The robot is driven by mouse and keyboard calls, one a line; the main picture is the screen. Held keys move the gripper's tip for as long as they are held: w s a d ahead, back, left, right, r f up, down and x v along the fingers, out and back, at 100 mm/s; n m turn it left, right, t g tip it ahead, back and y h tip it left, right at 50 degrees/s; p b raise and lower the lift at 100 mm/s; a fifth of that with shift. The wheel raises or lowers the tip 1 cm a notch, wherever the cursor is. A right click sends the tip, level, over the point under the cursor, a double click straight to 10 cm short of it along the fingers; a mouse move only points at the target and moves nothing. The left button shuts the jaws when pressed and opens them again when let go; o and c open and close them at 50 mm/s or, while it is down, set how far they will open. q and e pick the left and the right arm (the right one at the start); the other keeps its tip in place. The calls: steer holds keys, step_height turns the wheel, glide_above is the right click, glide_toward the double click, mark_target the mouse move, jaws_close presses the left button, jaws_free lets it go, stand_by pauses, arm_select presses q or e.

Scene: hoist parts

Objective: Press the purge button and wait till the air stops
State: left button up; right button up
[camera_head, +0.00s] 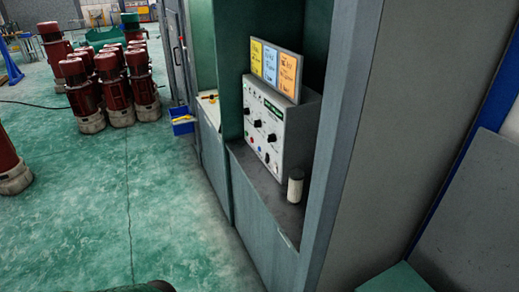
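A grey control box (300,135) with a white front panel (262,112) stands on a shelf inside a green-grey cabinet. The panel carries several black knobs, small indicators and a few small coloured buttons near its lower edge, some red or blue. The labels are too small to read, so I cannot tell which is the purge button. A board with yellow, blue and orange note sheets (271,66) stands on top of the box. Neither of my grippers is in view.
A pale cylinder with a dark top (295,188) stands on the shelf (262,180) near the box. A blue bin (182,122) sits on the floor beyond the cabinet. Several red motors (108,85) stand at the back left. The green floor (130,215) before the cabinet is clear.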

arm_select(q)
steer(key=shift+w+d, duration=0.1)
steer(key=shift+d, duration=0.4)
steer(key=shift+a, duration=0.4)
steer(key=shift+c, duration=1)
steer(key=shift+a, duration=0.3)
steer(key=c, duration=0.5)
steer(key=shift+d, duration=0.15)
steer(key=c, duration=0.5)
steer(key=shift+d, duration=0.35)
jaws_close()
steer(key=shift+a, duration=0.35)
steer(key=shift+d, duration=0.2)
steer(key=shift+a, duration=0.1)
